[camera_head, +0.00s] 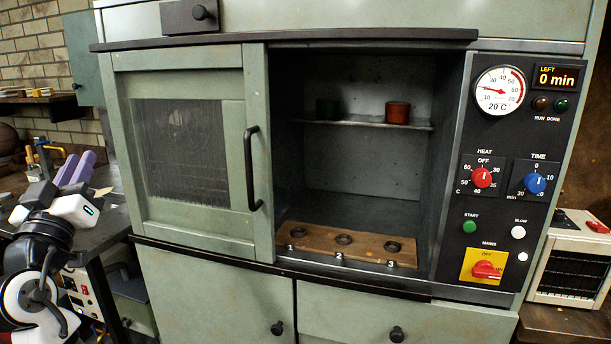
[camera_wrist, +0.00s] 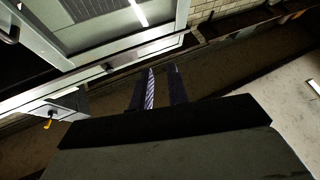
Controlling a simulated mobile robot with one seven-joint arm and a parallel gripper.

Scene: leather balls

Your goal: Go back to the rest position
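My gripper (camera_head: 76,168) is at the left edge of the head view, held up beside the green cabinet over the dark bench. Its two purple fingers stand a little apart with nothing seen between them. In the wrist view the fingers (camera_wrist: 158,88) also show a gap, with blurry floor or wall behind. The arm is folded at the lower left, clear of the cabinet's opening.
The cabinet's door (camera_head: 190,150) covers its left half; the right half is open. Inside, a red-brown cup (camera_head: 397,112) and a dark green cup (camera_head: 328,110) stand on a shelf. A wooden board (camera_head: 365,246) with three rings lies below. Control panel (camera_head: 515,180) at right.

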